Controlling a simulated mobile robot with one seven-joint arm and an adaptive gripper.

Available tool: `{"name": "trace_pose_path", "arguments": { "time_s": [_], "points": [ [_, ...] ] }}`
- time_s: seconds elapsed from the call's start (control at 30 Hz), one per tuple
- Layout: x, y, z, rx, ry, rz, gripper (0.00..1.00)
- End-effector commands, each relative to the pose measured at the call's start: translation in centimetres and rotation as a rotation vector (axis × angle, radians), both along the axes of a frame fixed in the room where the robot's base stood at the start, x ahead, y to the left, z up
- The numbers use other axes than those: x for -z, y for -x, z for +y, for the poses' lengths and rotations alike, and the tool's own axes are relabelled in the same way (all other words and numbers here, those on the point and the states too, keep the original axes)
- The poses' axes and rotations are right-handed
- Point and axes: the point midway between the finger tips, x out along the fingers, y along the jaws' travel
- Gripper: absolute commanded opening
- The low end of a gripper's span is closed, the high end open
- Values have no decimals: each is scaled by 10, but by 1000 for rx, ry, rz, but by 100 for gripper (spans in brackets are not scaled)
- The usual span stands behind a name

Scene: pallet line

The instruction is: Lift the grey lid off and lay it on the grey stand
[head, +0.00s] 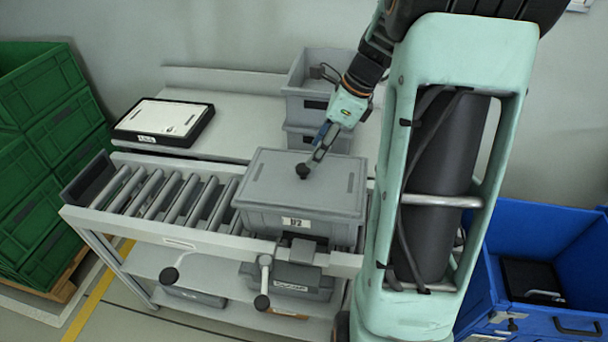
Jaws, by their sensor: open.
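The grey lid (285,177) lies flat on a grey crate (300,227) with a white label, at the right end of the roller conveyor. My gripper (312,153) reaches down over the lid from the upper right. Its fingers are open, and a dark round tip or knob shows against the lid's top. I cannot tell whether they touch the lid. A low flat block (165,114) with a light top, dark sides and a small label stands on the bench at the back left. It looks like the stand, and its top is bare.
Rollers (165,195) left of the crate are clear. Open grey bins (308,95) stand behind the crate. Green crates (60,130) are stacked at the left; a blue bin (540,240) stands at the right. Handles with dark knobs (262,302) hang at the conveyor's front.

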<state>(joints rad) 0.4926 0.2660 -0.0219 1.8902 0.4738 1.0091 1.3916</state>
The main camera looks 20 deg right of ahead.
Motion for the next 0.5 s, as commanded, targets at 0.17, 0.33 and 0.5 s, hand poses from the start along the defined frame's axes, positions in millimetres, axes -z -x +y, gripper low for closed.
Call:
{"name": "trace_pose_path", "arguments": {
  "time_s": [0.17, 0.33, 0.5],
  "points": [
    [22, -5, 8, -1, -1, 0, 47],
    [33, -9, 13, -2, -1, 0, 47],
    [56, -16, 24, -3, -1, 2, 47]
  ]
}}
